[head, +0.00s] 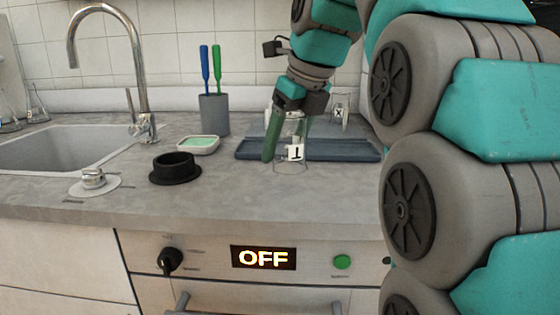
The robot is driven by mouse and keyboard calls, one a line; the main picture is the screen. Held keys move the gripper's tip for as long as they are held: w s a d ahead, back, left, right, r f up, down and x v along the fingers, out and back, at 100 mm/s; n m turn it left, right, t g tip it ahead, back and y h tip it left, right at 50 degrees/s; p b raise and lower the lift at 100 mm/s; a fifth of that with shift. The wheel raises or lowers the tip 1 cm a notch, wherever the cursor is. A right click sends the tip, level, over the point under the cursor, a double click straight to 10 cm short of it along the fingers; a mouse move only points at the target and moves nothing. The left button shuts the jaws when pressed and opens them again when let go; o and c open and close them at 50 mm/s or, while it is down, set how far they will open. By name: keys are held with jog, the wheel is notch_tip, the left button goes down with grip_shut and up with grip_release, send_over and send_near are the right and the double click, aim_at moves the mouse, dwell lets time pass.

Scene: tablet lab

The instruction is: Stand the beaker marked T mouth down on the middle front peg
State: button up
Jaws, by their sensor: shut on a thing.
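My gripper (287,140) points down over the front of the counter and is shut on the clear glass beaker marked T (290,163). The white label with its letter faces me, and the letter looks upside down, though it is small. The beaker is in front of the dark blue pegged tray (248,150); I cannot tell if it touches the counter. Its mouth is hard to make out. The tray's middle front peg is hidden behind my gripper and the beaker. A second glass beaker marked X (340,112) stands at the back right of the tray.
A grey cup with blue and green brushes (214,115), a white dish with green content (198,145) and a black ring-shaped holder (175,169) stand left of the tray. The sink and tap (145,127) are further left. My arm hides the right side.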

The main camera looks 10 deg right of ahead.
jog(key=shift+f, duration=1.75)
jog(key=shift+f, duration=0.1)
jog(key=o, duration=1.5)
jog(key=shift+o, duration=0.2)
